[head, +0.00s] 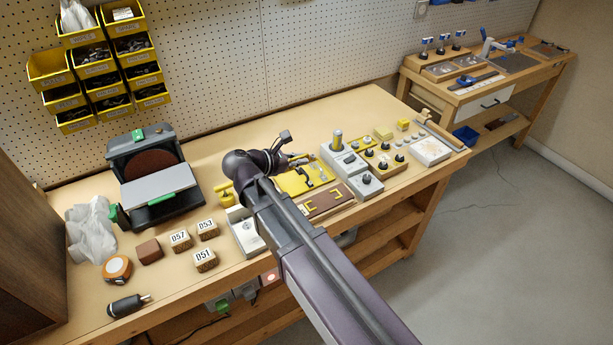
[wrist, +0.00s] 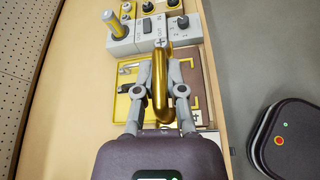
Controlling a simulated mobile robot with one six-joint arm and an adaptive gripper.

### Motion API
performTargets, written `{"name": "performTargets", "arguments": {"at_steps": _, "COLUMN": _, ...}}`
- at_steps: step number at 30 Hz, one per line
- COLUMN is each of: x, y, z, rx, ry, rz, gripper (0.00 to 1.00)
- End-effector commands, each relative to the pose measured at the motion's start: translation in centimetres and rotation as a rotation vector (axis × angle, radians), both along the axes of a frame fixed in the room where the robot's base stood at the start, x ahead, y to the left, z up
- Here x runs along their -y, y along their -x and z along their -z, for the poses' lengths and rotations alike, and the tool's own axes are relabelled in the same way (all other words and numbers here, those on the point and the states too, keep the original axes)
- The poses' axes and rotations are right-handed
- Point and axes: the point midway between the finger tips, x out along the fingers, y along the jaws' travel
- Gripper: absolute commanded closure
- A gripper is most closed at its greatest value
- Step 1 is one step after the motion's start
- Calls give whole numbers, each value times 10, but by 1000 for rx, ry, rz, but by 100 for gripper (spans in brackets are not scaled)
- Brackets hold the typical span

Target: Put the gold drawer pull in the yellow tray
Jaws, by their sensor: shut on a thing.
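The gold drawer pull (wrist: 160,88) is a shiny, rounded bar held upright in the wrist view. My gripper (wrist: 161,72) is shut on it, with one grey finger on each side. In the head view my gripper (head: 292,158) is above the bench, and the pull cannot be made out there. The yellow tray (head: 290,188) lies flat on the bench beneath and beside my gripper. In the wrist view the tray (wrist: 121,108) is partly hidden by the pull and left finger. A dark hooked piece and a pale metal piece show in or over it.
A brown board (head: 328,203) with yellow brackets lies beside the tray. Grey blocks with knobs (head: 365,184) stand beyond it. A white-grey box (head: 245,232), number blocks (head: 206,259) and a sander (head: 148,175) stand to the left. Bare bench shows behind the tray.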

Motion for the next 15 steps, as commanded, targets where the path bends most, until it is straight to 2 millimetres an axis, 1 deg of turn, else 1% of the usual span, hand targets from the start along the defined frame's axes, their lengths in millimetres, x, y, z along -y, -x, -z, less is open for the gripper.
{"name": "performTargets", "arguments": {"at_steps": 10, "x": 3, "y": -1, "z": 2, "rx": 0, "ry": 0, "rz": 3, "gripper": 100}}
{"name": "performTargets", "arguments": {"at_steps": 15, "x": 7, "y": -1, "z": 14, "rx": 0, "ry": 0, "rz": 4, "gripper": 100}}
